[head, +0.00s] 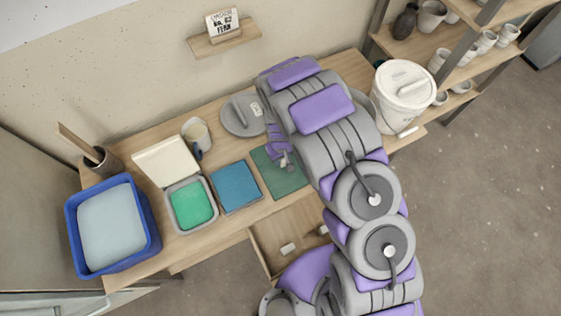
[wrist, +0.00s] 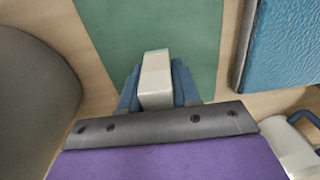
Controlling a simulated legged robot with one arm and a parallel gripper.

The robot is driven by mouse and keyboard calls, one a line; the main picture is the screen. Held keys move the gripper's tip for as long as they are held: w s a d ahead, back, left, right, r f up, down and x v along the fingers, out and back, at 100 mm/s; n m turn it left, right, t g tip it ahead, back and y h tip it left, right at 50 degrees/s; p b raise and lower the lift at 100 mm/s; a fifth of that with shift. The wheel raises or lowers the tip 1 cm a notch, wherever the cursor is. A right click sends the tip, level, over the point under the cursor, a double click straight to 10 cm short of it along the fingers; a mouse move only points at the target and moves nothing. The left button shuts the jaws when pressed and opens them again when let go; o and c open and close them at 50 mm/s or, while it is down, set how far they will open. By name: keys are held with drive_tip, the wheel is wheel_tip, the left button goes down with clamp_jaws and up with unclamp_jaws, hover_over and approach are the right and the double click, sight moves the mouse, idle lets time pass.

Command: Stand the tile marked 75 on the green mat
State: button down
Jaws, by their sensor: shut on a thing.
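My gripper (head: 284,160) is shut on a small off-white tile (wrist: 155,78), which sits between its two blue fingers in the wrist view. No number shows on the tile from here, so I cannot tell its mark. The green mat (head: 279,184) lies on the bench, partly covered by my arm in the head view. In the wrist view the green mat (wrist: 150,25) spreads past the tile, and the tile is over its near edge. I cannot tell whether the tile touches the mat.
A blue glaze tray (head: 236,187) and a green glaze tray (head: 192,205) stand left of the mat. A grey lid (head: 241,117) and a mug (head: 196,132) are behind. An open drawer (head: 264,257) holds small light pieces (head: 288,249). A white bucket (head: 402,95) stands right.

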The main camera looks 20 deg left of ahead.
sight(283, 162)
drive_tip(key=shift+d+f, duration=0.25)
drive_tip(key=shift+f, duration=0.15)
wheel_tip(283, 162, down, 2)
drive_tip(key=shift+d+f+b, duration=0.1)
drive_tip(key=shift+f+b, duration=0.1)
drive_tip(key=shift+b, duration=0.45)
drive_tip(key=shift+f, duration=0.25)
drive_tip(key=shift+a, duration=0.3)
drive_tip(key=c, duration=0.8)
unclamp_jaws()
drive_tip(key=shift+r, duration=0.15)
drive_tip(key=shift+d, duration=0.15)
wheel_tip(283, 162, up, 12)
drive_tip(key=p, duration=0.3)
